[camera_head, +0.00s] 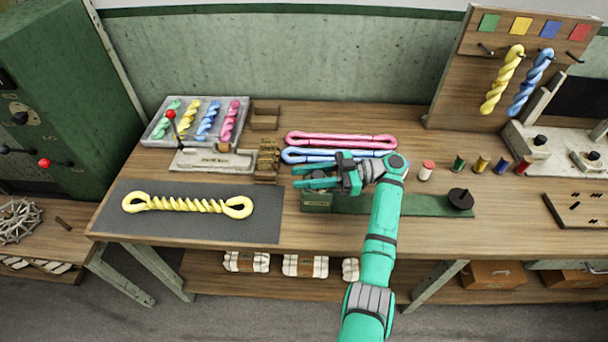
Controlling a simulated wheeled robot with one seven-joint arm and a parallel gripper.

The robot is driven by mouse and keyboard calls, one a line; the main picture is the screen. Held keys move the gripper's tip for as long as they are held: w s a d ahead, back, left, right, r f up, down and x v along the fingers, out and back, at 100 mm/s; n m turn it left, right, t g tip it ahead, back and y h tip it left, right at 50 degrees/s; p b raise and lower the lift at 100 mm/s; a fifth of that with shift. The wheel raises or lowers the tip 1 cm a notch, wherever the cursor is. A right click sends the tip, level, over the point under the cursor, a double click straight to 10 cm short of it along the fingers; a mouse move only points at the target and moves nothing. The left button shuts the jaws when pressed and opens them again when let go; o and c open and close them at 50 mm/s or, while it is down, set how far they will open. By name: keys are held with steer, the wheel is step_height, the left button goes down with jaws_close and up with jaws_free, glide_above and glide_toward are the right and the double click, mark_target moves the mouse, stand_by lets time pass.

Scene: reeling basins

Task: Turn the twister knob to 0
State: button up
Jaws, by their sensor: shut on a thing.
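The twister is a long, low green device (428,206) on the wooden table, with a dark round disc (460,198) at its right end and a green box (317,202) at its left end. My teal gripper (303,177) reaches from the right over the left box, its fingers pointing left and lying almost level. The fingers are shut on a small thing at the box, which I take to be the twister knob. The fingers hide the knob, so its setting cannot be read. My arm covers the middle of the twister.
Pink (340,140) and blue (300,156) skeins lie just behind my gripper. A twisted yellow skein (187,205) lies on the dark mat (230,227) at left. A red-knobbed lever (171,115) stands behind it. Several spools (458,164) stand at right.

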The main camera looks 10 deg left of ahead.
steer(key=shift+s+d+n+g+h, duration=0.15)
steer(key=shift+n+g+h, duration=0.2)
steer(key=shift+g, duration=0.3)
steer(key=shift+s+n+g+h, duration=0.1)
steer(key=shift+n+g+h, duration=0.15)
steer(key=shift+n+g, duration=0.3)
steer(key=shift+s+f+n+g, duration=0.2)
steer(key=shift+n+g, duration=0.1)
steer(key=shift+g, duration=0.2)
steer(key=o, duration=1)
steer(key=shift+o, duration=0.2)
steer(key=shift+r, duration=0.15)
steer(key=shift+r, duration=0.1)
steer(key=shift+r, duration=0.3)
step_height(320, 180, up, 2)
steer(key=shift+r, duration=0.15)
steer(key=s+d+r, duration=0.2)
steer(key=s+r, duration=0.8)
steer(key=s, duration=0.3)
steer(key=shift+s+d, duration=0.2)
steer(key=shift+s, duration=0.2)
